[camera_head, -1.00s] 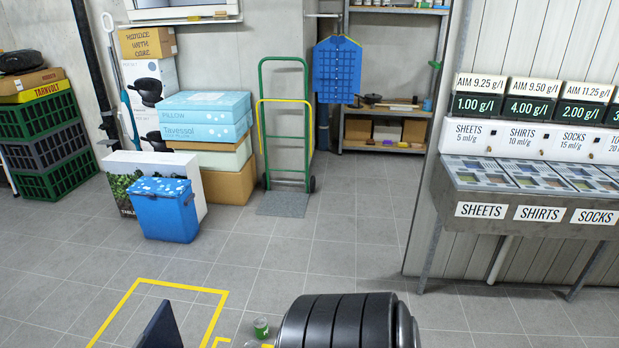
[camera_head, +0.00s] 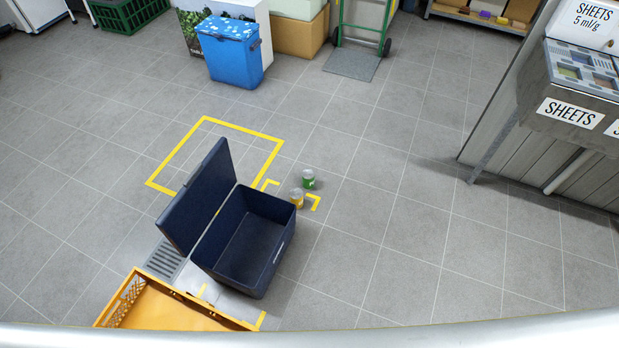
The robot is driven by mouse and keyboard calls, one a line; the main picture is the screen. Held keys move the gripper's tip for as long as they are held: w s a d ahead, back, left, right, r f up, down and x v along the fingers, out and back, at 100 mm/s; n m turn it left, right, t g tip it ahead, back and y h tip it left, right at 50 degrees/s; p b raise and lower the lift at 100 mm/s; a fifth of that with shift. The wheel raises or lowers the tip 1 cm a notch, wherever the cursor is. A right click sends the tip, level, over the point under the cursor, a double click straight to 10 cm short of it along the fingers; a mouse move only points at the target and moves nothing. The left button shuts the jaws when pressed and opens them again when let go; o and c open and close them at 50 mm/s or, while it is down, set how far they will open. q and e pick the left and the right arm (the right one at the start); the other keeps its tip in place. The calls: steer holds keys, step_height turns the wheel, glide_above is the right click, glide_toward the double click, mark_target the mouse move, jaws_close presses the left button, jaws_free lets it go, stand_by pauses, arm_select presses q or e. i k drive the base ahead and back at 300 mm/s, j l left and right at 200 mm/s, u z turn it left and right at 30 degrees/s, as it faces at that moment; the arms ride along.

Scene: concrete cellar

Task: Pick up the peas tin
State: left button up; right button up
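A small green tin (camera_head: 308,179), which looks like the peas tin, stands on the grey tiled floor. A yellow-orange tin (camera_head: 296,198) stands close beside it, a little nearer to me and to the left. The tins' labels are too small to read. Neither of my grippers is in view.
An open dark blue box (camera_head: 252,236) with its lid (camera_head: 200,194) raised stands just left of the tins. An orange crate (camera_head: 160,308) is nearer. A blue bin (camera_head: 229,50) stands further back. The floor right of the tins is clear up to the dispenser bench (camera_head: 570,85).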

mark_target(308, 175)
steer(key=i+l+z, duration=1)
steer(key=l, duration=0.15)
steer(key=i+u, duration=0.35)
steer(key=u, duration=0.15)
steer(key=i+u, duration=0.5)
steer(key=k+l, duration=0.05)
steer(key=k, duration=0.05)
